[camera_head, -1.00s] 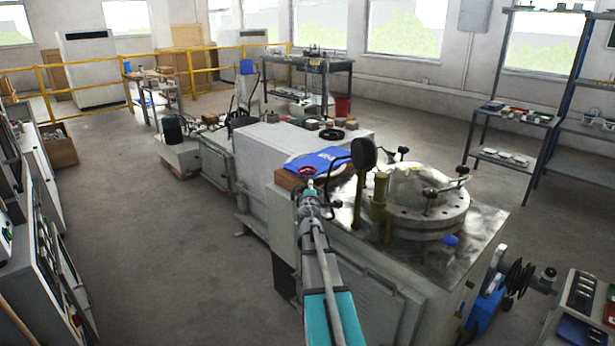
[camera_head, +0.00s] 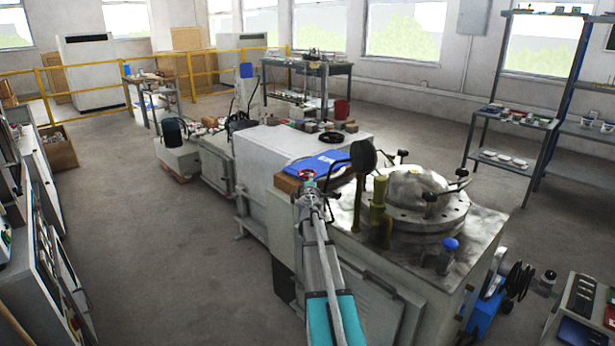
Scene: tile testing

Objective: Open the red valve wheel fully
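The red valve wheel (camera_head: 306,174) is a small red ring on the near left corner of the machine, at the far end of my arm. My gripper (camera_head: 308,187) is right at the wheel, just below it in the picture. The fingers are too small and too hidden behind the arm's end to tell whether they are open or shut, or whether they touch the wheel. The wheel's stem is hidden.
A blue folder (camera_head: 322,162) lies just behind the wheel. A dark round gauge (camera_head: 363,157) and a yellow-green post (camera_head: 379,192) stand to the right. A round metal lid (camera_head: 428,212) sits on the machine top (camera_head: 478,226). Open floor (camera_head: 180,260) is at left.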

